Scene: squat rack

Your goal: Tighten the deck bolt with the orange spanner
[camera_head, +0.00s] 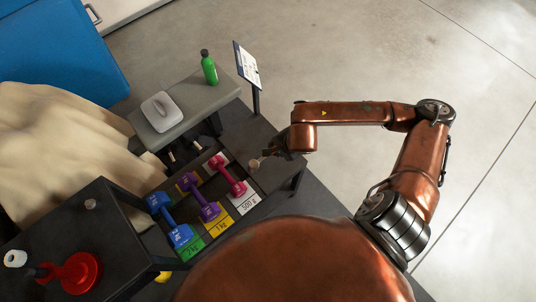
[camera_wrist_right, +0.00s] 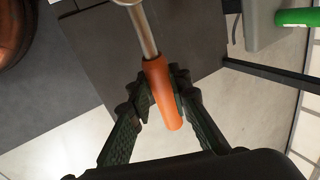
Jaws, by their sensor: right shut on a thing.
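The orange spanner (camera_wrist_right: 163,92) shows in the right wrist view, with an orange handle and a metal shaft. My right gripper (camera_wrist_right: 160,93) is shut on the handle. The shaft runs up to a ring end (camera_wrist_right: 127,2), cut off by the top edge. In the head view my right gripper (camera_head: 277,150) is over the dark deck (camera_head: 262,137) right of the dumbbells. A small round pale piece (camera_head: 254,163) shows at its tip; I cannot tell whether it is the spanner's end, the deck bolt or both. My left gripper is not in view.
Blue (camera_head: 172,222), purple (camera_head: 198,197) and pink (camera_head: 228,176) dumbbells lie in the labelled rack. A sign (camera_head: 247,65) stands behind the deck. A red weight (camera_head: 77,273) is lower left.

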